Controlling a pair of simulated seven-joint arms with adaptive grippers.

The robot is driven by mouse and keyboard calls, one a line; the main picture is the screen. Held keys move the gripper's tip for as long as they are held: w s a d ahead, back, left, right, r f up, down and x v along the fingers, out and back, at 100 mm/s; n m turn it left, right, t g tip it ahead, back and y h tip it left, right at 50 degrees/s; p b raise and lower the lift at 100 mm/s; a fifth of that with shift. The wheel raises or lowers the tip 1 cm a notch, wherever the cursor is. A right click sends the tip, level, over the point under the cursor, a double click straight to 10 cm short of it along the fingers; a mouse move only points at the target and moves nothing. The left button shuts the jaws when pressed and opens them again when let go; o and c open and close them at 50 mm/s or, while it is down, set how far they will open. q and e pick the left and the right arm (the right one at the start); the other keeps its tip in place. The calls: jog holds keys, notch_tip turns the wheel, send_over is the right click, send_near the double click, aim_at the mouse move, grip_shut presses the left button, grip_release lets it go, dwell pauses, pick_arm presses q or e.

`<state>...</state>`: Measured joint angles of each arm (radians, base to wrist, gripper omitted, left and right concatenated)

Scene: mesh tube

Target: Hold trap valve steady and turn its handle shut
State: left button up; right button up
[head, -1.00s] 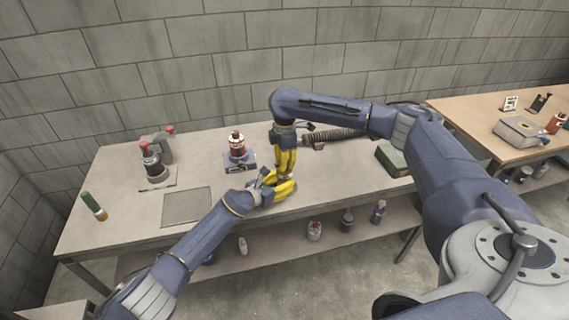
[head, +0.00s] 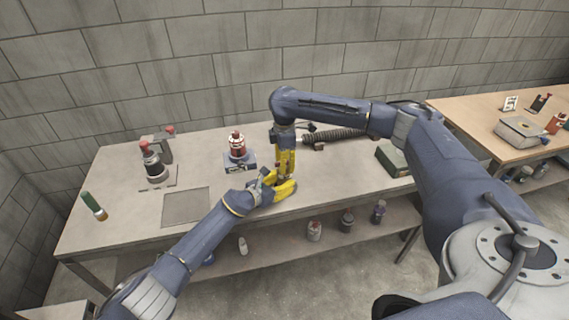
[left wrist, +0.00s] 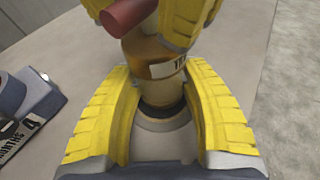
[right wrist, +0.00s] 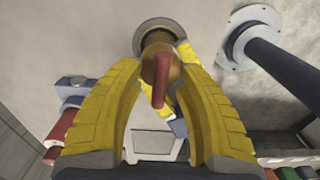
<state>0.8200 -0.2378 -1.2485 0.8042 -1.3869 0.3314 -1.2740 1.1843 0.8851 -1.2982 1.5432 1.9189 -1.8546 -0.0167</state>
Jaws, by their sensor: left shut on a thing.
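The trap valve shows in the left wrist view (left wrist: 160,85) as a brass body with a partly hidden label and a dark collar below. Its red handle (left wrist: 128,14) sticks out at the top. My left gripper (head: 272,184) is shut on the valve's body, with a yellow finger on each side. My right gripper (head: 285,172) points down from above, its fingers on either side of the valve's top. In the right wrist view the red handle (right wrist: 160,82) lies between these fingers. Whether they press on it is unclear. In the head view the grippers mostly hide the valve.
A grey square plate (head: 187,207) lies on the table nearer the left. A ribbed dark hose (head: 335,135) lies behind my right gripper. A green-topped box (head: 392,158) stands to the right.

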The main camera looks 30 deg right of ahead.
notch_tip(320, 180, up, 12)
dwell(0.9)
pick_arm(q)
jog(key=o, duration=0.9)
jog(key=shift+a, duration=0.1)
jog(key=shift+a+r, duration=0.1)
jog(key=shift+a, duration=0.1)
jog(key=shift+v, duration=3.3)
jog(key=shift+s, duration=0.15)
